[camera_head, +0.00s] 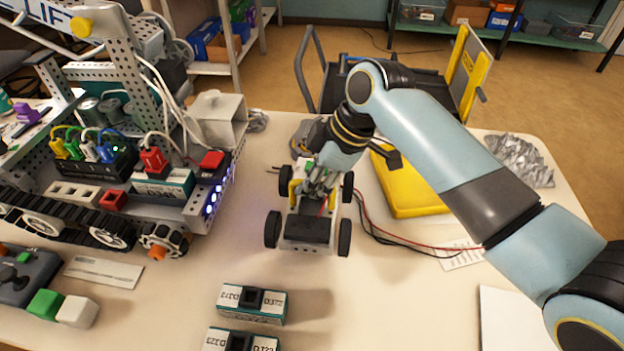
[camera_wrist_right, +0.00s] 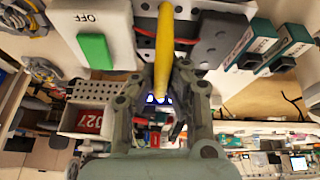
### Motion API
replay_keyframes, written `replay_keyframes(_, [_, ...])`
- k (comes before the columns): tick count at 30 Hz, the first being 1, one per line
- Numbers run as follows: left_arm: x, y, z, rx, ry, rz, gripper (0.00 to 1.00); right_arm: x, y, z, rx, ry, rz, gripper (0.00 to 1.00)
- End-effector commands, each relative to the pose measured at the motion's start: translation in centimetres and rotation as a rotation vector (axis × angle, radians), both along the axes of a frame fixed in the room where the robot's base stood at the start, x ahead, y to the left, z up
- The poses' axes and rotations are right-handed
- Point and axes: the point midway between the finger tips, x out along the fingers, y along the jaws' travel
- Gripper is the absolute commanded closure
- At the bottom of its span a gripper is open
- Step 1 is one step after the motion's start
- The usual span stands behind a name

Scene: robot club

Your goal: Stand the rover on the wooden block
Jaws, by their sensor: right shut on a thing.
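The rover (camera_head: 305,228) is a small pale chassis with dark wheels and a black box on its near end. It is near the middle of the white table in the head view. My right gripper (camera_head: 318,186) reaches down over its far part and covers some of it. In the right wrist view, the fingers (camera_wrist_right: 162,82) are shut on the rover's yellow bar (camera_wrist_right: 165,40). A white box with a green button (camera_wrist_right: 92,47), marked OFF, shows beside the bar. I cannot tell whether the wheels touch the table. I cannot make out the wooden block. My left gripper is out of view.
A large tracked robot (camera_head: 120,195) fills the left of the table (camera_head: 400,310). Two battery packs (camera_head: 252,303) lie at the near side. A yellow case (camera_head: 408,195) and red and black wires (camera_head: 385,236) lie right of the rover. Crumpled foil (camera_head: 515,160) lies at the far right.

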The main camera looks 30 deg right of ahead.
Motion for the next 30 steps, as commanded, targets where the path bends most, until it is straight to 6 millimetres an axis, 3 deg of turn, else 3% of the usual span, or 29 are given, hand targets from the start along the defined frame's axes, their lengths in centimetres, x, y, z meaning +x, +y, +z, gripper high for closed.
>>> replay_keyframes(11, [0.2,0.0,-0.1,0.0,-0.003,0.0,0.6,0.1,0.0,-0.6,0.001,-0.005,0.001,1.0])
replay_keyframes(12, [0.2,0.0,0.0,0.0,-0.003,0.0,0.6,0.0,0.0,-0.7,0.0,0.0,0.0,0.91])
replay_keyframes(17, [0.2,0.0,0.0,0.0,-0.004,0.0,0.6,0.0,0.0,-0.7,0.0,0.0,0.0,0.71])
replay_keyframes(26, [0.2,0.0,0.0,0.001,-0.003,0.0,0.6,0.0,0.0,-0.5,0.0,-0.001,0.0,0.7])
replay_keyframes(30, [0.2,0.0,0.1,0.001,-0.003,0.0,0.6,0.0,-0.2,1.0,-0.002,-0.003,0.0,0.7])
